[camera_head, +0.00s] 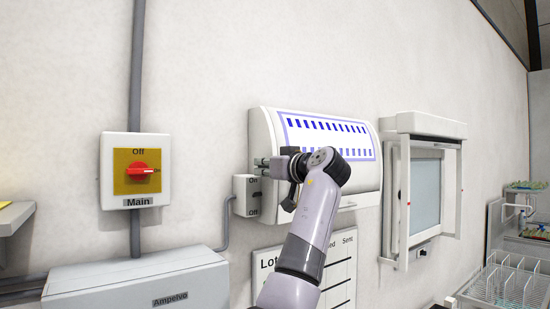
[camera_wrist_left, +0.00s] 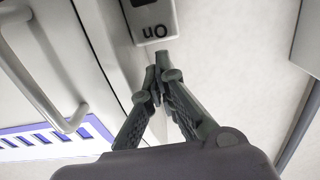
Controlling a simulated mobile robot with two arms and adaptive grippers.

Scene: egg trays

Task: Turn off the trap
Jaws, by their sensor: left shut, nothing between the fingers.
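The trap (camera_head: 368,187) is a white wall unit with a curved cover and rows of blue slots. A small grey switch box (camera_head: 241,198) marked On at the top and Off at the bottom sits at its lower left. A dark rocker shows between the marks, but its position is unclear. My left gripper (camera_head: 263,164) is shut and empty, its fingertips just above the box. In the left wrist view the closed fingertips (camera_wrist_left: 160,68) are close to the box's On end (camera_wrist_left: 158,32); contact cannot be told. My right gripper is not in view.
A Main switch (camera_head: 112,171) with a red knob pointing to On is on the wall at left. A grey box (camera_head: 135,281) marked Ampelvo is below it. A chart (camera_head: 340,270) hangs under the trap. A white framed window unit (camera_head: 400,205) is to the right.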

